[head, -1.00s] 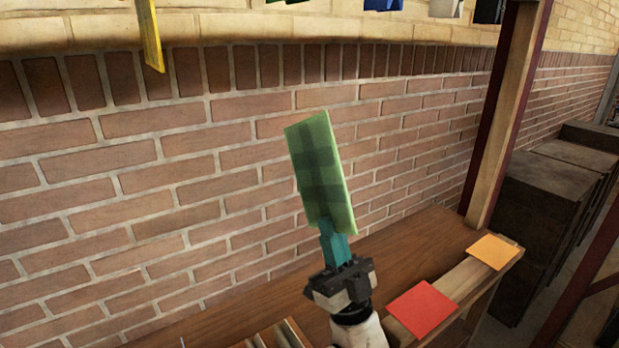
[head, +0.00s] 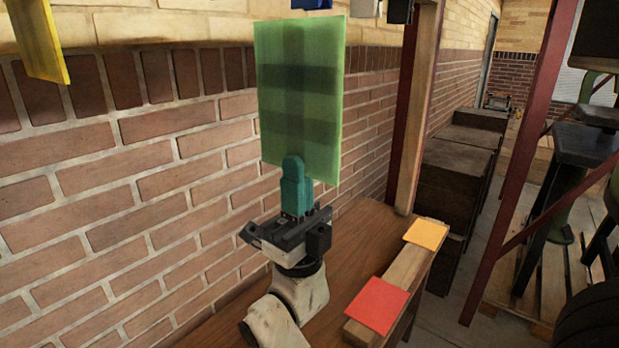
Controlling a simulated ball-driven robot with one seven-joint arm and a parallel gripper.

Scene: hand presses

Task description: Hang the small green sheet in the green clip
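The small green sheet (head: 325,110) is upright in the middle of the head view, held in the air above the table. My gripper (head: 295,172) is shut on its lower edge, with the teal fingers pressed against the sheet. Several clips show only in part along the top edge: a blue one (head: 311,4), a white one (head: 365,8) and a dark one (head: 399,11). I cannot make out the green clip; the raised sheet may hide it, or it may be above the picture.
A yellow sheet (head: 40,42) hangs at the upper left. A red sheet (head: 376,305) and an orange sheet (head: 426,234) lie on a wooden rail at the table's right. A wooden post (head: 414,110) stands right of the green sheet. The brick wall (head: 130,200) is behind.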

